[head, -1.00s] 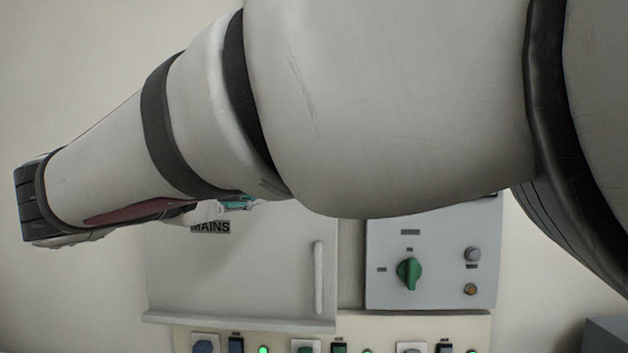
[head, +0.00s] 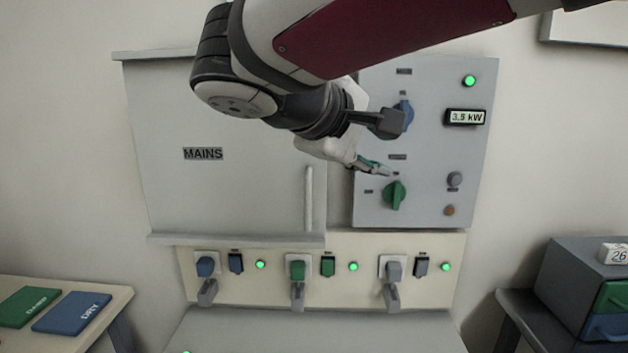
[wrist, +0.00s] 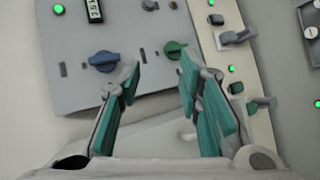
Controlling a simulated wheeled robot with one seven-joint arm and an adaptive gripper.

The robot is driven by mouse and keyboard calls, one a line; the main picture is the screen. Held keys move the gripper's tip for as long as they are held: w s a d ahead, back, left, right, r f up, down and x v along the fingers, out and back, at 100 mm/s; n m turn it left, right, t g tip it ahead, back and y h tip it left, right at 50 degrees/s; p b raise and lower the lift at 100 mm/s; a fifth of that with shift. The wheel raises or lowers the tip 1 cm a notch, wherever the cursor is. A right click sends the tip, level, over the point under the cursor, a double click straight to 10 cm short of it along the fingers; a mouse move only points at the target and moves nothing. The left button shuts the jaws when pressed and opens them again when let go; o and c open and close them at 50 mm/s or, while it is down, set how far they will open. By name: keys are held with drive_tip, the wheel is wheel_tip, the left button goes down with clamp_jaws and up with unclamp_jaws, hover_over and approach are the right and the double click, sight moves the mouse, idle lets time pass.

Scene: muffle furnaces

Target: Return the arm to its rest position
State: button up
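My gripper (head: 372,168) is in front of the grey control panel (head: 480,205), near its green knob (head: 394,195). In the wrist view my gripper (wrist: 158,80) has its two teal-padded fingers spread wide with nothing between them. The blue knob (wrist: 103,61) and green knob (wrist: 174,49) show beyond the fingertips. I cannot tell whether a fingertip touches the panel, but a gap seems to show. My arm crosses the top of the head view and hides part of the panel and of the MAINS cabinet.
The shut MAINS cabinet (head: 160,190) has a vertical handle (head: 309,198). Below it is a cream socket strip (head: 325,287) with plugs, switches and lit green lamps. A table with green and blue cards (head: 72,313) stands left; a drawer unit (head: 570,290) stands right.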

drive_tip(key=s+d+f+m+g+y+p, duration=0.1)
drive_tip(key=s+d+f+m+g+p, duration=0.2)
drive_tip(key=s+d, duration=0.55)
drive_tip(key=s+d+f+m+g+y+p, duration=0.1)
drive_tip(key=s+f+m+y+p, duration=0.1)
drive_tip(key=s, duration=0.7)
drive_tip(key=s+d+f+m+g+y+p, duration=0.1)
drive_tip(key=s+f+m+y+p, duration=0.1)
drive_tip(key=s+f+m+y, duration=0.3)
drive_tip(key=s+f, duration=0.1)
drive_tip(key=s, duration=0.3)
drive_tip(key=shift+d+f+g, duration=0.3)
drive_tip(key=shift+f, duration=0.05)
